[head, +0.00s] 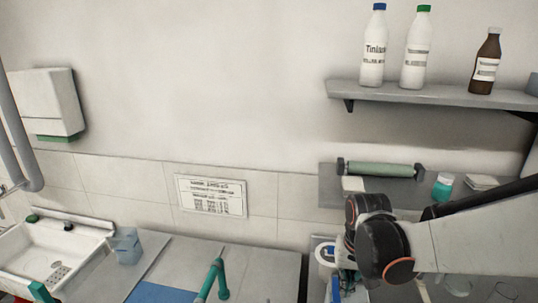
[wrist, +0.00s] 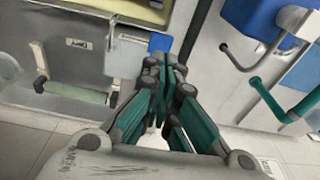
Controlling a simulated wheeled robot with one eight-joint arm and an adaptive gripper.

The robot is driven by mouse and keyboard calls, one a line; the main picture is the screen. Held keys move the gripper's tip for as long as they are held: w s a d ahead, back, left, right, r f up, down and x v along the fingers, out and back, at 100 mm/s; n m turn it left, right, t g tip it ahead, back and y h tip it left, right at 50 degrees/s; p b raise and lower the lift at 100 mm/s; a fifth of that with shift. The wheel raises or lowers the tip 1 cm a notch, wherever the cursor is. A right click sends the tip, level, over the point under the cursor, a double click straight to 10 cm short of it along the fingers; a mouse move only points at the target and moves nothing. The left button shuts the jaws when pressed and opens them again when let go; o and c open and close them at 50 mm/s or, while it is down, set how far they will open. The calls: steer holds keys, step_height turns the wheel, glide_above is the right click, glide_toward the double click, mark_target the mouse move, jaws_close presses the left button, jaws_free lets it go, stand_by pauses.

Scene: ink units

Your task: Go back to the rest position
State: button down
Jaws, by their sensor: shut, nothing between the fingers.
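My gripper (wrist: 164,68) shows in the wrist view with its green-and-grey fingers closed together and nothing between them. It points towards grey cabinet fronts and a small blue plate (wrist: 160,42), and I cannot tell whether it touches the plate. In the head view my arm comes in from the right and bends down at a dark joint with an orange ring. My fingers are not clearly visible there.
In the head view a shelf (head: 430,94) holds bottles above a green roller (head: 380,169). A white sink (head: 55,262) and a blue jug (head: 127,246) stand left.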

steer(key=s+f+n+t+b, duration=0.1)
steer(key=s+t+b, duration=0.5)
steer(key=s+b, duration=0.6)
steer(key=shift+s+f+n, duration=0.2)
steer(key=shift+s+n, duration=0.2)
